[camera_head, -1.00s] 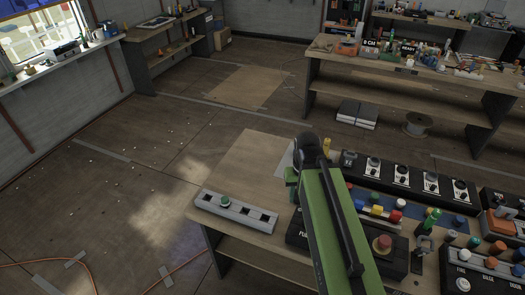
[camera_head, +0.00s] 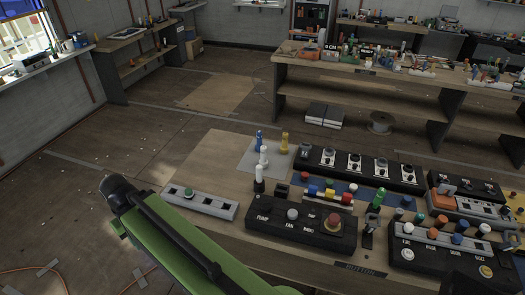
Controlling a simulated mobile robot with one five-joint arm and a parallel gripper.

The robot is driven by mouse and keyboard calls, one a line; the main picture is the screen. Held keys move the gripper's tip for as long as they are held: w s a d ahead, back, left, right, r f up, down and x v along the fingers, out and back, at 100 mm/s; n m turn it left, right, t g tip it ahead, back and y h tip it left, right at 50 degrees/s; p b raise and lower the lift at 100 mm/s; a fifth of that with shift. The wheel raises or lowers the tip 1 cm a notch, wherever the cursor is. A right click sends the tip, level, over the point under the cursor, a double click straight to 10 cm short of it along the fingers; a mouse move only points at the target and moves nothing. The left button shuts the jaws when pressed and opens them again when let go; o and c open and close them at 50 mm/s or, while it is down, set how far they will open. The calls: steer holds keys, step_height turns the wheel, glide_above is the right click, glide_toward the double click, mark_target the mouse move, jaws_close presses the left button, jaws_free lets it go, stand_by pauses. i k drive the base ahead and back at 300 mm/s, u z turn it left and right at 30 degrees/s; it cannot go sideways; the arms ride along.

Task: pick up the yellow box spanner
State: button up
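A yellow upright piece, which I take to be the yellow box spanner (camera_head: 284,144), stands on a pale grey sheet (camera_head: 246,160) at the far side of the near table (camera_head: 190,163). A blue upright piece (camera_head: 259,141) stands left of it. White upright pieces (camera_head: 264,157) stand in front, nearer to me. My green and black arm reaches in from the bottom and ends at the left, over the table's left edge. No gripper fingers show, so I cannot see whether they are open or shut. The arm is well apart from the yellow piece.
A grey strip with a green button (camera_head: 200,203) lies on the near table's left. Black control boxes (camera_head: 300,222) and a row of dark switch boxes (camera_head: 358,168) fill the middle and right. Bare wood lies left of the sheet. A long cluttered bench (camera_head: 400,72) stands behind.

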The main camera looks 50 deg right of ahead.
mark_target(284, 149)
steer(key=z, duration=0.35)
steer(key=i, duration=1.05)
steer(key=u, duration=0.3)
